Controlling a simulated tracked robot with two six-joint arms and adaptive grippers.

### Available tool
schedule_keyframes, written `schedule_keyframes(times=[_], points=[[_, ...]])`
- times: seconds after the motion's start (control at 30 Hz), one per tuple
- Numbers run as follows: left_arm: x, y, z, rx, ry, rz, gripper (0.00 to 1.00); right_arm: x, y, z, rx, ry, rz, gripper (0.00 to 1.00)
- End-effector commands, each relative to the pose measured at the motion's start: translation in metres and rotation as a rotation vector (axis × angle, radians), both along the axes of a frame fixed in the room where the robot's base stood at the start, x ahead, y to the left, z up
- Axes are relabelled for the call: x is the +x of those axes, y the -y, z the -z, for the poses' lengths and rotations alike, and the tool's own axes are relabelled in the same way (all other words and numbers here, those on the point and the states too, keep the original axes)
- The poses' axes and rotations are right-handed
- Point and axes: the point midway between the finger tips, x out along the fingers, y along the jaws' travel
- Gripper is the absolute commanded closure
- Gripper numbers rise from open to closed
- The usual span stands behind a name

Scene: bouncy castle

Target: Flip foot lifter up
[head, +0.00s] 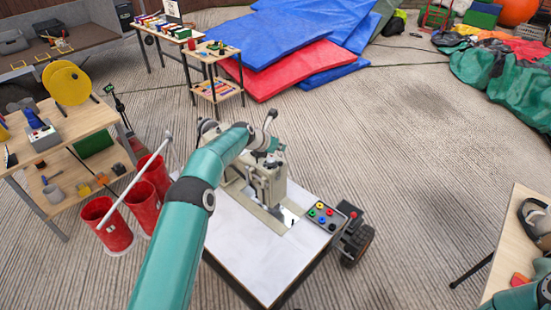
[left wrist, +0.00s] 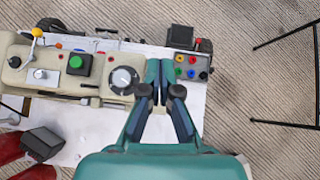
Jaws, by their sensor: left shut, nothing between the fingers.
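The beige sewing machine (head: 268,185) stands on a white-topped table (head: 238,250), partly covered by my left arm in the head view. The left wrist view shows the machine (left wrist: 60,88) from above, with a green button, a dial and a yellow-tipped lever. I cannot make out the foot lifter. My left gripper (left wrist: 160,66) is shut and empty, its fingertips together over or beside the dial end of the machine. In the head view the left gripper (head: 268,146) is small, just above the machine. I cannot tell whether it touches anything. My right gripper is not in view.
A panel with coloured buttons (head: 325,214) sits at the table's right edge, beside a black wheel (head: 357,245). Red buckets (head: 105,225) and a wooden bench (head: 60,130) stand at left. Another table (head: 510,245) is at right. Blue mats (head: 270,40) lie behind.

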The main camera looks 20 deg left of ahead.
Motion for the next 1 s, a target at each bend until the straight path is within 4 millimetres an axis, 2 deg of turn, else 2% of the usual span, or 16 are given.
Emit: schedule_keyframes(times=[0.03, 0.1, 0.3, 0.83, 0.93, 1.0], points=[[0.003, 0.000, -0.012, 0.003, 0.007, 0.000, 1.00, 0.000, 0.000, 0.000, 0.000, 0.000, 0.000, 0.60], [0.004, 0.001, -0.024, 0.002, 0.006, -0.002, 1.00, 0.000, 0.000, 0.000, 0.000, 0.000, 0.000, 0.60], [0.007, 0.003, -0.042, 0.002, 0.004, -0.002, 1.00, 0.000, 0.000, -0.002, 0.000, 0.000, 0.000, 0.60], [0.007, 0.001, -0.046, 0.001, 0.005, -0.005, 1.00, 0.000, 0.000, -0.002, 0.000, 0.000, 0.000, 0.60], [0.008, -0.006, -0.057, 0.004, 0.020, -0.014, 1.00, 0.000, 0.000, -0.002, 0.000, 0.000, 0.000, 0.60], [0.000, -0.002, -0.046, -0.002, -0.018, -0.003, 1.00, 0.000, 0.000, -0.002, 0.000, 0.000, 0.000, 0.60]])
